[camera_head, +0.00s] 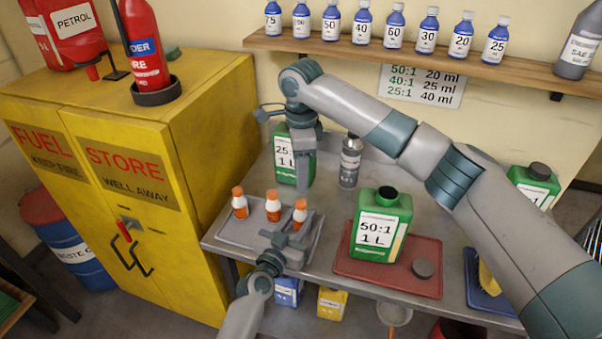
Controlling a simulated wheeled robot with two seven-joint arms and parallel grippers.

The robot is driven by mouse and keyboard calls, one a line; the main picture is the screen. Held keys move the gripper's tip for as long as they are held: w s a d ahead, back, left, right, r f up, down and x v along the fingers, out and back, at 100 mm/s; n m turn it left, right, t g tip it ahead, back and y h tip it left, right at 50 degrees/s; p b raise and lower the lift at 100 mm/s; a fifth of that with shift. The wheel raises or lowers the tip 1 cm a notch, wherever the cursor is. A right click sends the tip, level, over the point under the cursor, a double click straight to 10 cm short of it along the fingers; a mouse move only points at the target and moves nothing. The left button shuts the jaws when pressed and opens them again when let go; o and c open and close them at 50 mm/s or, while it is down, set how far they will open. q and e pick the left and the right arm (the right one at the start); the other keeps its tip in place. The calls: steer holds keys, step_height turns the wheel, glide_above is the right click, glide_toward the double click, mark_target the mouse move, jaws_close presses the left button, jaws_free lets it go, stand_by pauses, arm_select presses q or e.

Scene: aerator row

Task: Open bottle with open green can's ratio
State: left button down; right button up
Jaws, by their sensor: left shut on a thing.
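The open green can (380,228), labelled 50:1 1 L, stands uncapped on a red tray (345,266), its dark cap (422,268) lying beside it.
A wall chart (422,85) reads 50:1 20 ml, 40:1 25 ml, 25:1 40 ml. Several blue numbered bottles stand on the shelf (400,56). A grey canister (350,162) stands behind the tray. Another green can (535,186) is at right. A yellow cabinet (200,150) borders the left.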

mark_target(301, 202)
steer(key=shift+m, duration=0.3)
steer(key=shift+f, duration=0.15)
steer(key=shift+f, duration=3.85)
jaws_close()
